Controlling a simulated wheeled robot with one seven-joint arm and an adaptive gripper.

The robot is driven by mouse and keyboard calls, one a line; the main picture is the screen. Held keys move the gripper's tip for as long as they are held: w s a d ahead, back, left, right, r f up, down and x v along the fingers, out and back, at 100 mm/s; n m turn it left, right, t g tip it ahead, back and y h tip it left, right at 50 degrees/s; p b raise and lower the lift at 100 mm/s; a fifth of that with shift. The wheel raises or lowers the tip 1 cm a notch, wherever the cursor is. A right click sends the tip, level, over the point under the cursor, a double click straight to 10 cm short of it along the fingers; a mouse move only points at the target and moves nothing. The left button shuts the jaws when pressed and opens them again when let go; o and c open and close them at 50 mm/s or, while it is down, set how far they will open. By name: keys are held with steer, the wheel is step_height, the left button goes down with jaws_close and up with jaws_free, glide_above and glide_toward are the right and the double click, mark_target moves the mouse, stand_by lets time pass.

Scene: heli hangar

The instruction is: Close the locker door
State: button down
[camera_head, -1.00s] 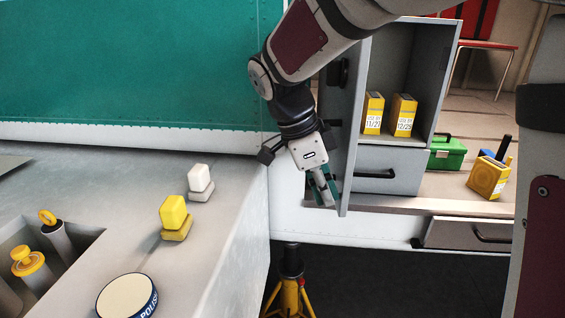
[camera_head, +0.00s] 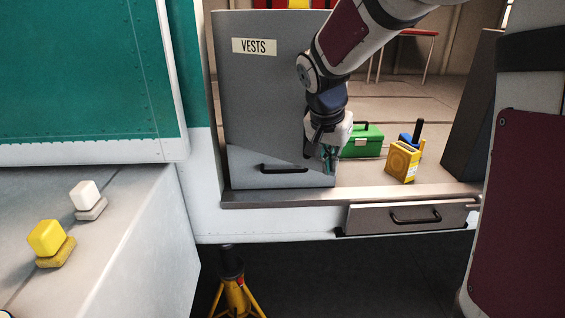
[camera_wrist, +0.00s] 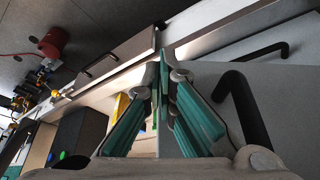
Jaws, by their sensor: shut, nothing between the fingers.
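The grey locker door (camera_head: 265,95), labelled "VESTS", faces me in the head view and covers the locker's upper opening. Its lower edge slants down to the right above the lower drawer (camera_head: 255,176), so it looks slightly ajar. A grey panel (camera_wrist: 285,105) with a black handle fills the right of the wrist view. My gripper (camera_head: 330,165) is shut and empty, pointing down at the door's lower right corner. Its teal fingers (camera_wrist: 163,85) also show in the wrist view. Whether they touch the door, I cannot tell. The locker's inside is hidden.
A green toolbox (camera_head: 362,141) and a yellow box (camera_head: 402,162) stand right of the locker. A drawer (camera_head: 370,219) with a black handle sits below the sill. A worktop (camera_head: 120,235) with white and yellow knobs is at left. A yellow stand (camera_head: 240,297) is below.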

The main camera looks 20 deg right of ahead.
steer(key=w+d+n+t+y+b, duration=0.1)
steer(key=w+d+n+b, duration=0.3)
steer(key=w+d, duration=0.9)
steer(key=w+b, duration=0.3)
steer(key=w, duration=0.1)
steer(key=shift+w+d, duration=0.15)
steer(key=shift+r, duration=0.2)
